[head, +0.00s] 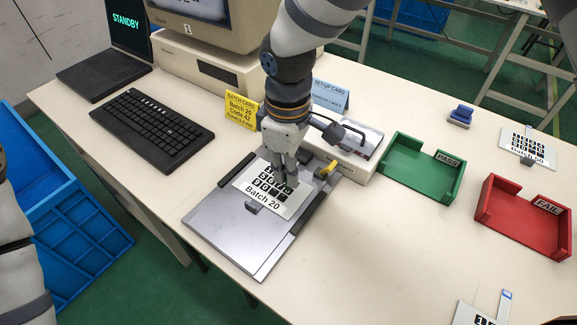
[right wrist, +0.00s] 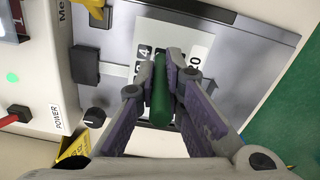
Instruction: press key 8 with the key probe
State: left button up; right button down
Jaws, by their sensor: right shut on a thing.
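The keypad film (head: 245,183), a white sheet marked Batch 20 with black number keys, lies on a grey metal plate (head: 228,225). It also shows in the right wrist view (right wrist: 195,45), partly covered by my fingers. My right gripper (head: 284,178) is over the film's key block, pointing down. In the right wrist view its purple-padded fingers (right wrist: 165,88) are shut on a green cylinder, the key probe (right wrist: 160,100). I cannot tell whether the probe's tip touches the film. Key 8 cannot be made out; the gripper hides part of the keys. My left gripper is out of view.
A white box (head: 345,155) stands right behind the plate, with yellow (head: 241,110) and blue (head: 331,95) cards nearby. A green PASS tray (head: 420,170) and a red FAIL tray (head: 522,222) stand right. A keyboard (head: 152,130) lies left.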

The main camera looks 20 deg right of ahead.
jog(key=shift+f, duration=0.3)
dwell(0.5)
jog(key=shift+r, duration=0.1)
notch_tip(320, 180, up, 3)
jog(key=shift+w+f+p, duration=0.1)
jog(key=shift+f+p, duration=0.05)
jog(key=shift+p, duration=0.2)
jog(key=shift+r, duration=1.6)
